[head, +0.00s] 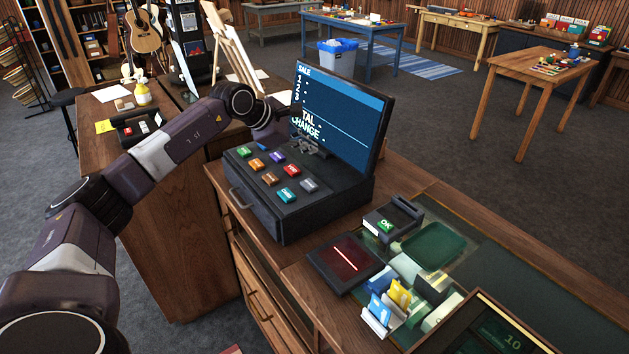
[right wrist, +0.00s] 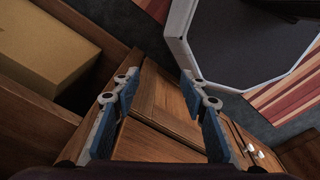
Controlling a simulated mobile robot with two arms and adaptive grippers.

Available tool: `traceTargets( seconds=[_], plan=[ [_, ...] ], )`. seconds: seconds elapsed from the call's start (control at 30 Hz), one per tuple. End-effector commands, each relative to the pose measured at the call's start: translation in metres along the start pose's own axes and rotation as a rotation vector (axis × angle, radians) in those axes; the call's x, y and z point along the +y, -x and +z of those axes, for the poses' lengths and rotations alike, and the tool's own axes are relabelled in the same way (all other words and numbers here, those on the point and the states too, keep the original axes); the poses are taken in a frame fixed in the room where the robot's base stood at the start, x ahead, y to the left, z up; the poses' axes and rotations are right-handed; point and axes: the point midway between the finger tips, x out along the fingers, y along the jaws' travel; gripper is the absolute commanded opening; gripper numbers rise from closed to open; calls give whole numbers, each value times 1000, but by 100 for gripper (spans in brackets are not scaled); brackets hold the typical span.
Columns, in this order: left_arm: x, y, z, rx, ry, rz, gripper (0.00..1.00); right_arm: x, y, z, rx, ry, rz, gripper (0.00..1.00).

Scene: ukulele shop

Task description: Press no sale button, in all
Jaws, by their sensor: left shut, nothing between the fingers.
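The black cash register (head: 262,205) stands on the wooden counter, its blue screen (head: 345,115) lit with SALE and CHANGE lines. Its sloped top carries several coloured buttons: green (head: 243,152), purple-blue (head: 277,156), red (head: 292,170), orange (head: 257,164), brown-orange (head: 270,179), teal (head: 287,195) and grey (head: 309,185). Their labels are too small to read surely, so I cannot tell which is no sale. My left gripper (head: 318,151) is shut and empty, above the back of the keys before the screen. My right gripper (right wrist: 161,88) is open and empty in the right wrist view.
A card reader (head: 385,222) with a green OK key, a dark scanner pad (head: 345,262) and a card holder (head: 378,320) stand right of the register. A small keypad device (head: 135,130) lies on the left counter. A cardboard box (right wrist: 45,45) shows near my right gripper.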

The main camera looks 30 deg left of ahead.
Motion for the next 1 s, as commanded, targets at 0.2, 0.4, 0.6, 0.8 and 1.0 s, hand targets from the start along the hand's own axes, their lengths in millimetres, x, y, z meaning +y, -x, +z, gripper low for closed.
traceTargets(
  seconds=[0.2, 0.4, 0.6, 0.8, 1.0],
  plan=[
    [3, 3, -7, 22, -10, 0, 0, -9, 1, 12, -16, -2, -10, 40],
    [2, 2, -6, 20, -8, 0, 0, -16, 0, 10, -14, -3, -18, 40],
    [-2, -4, -10, 19, -8, -1, 0, -16, -6, 8, -10, -2, -18, 40],
    [-13, -19, -21, 19, -8, -1, 0, -12, -20, 7, -8, -1, -13, 40],
    [-28, -39, -37, 19, -7, -1, 0, -8, -38, 9, -7, 1, -8, 40]
  ],
)
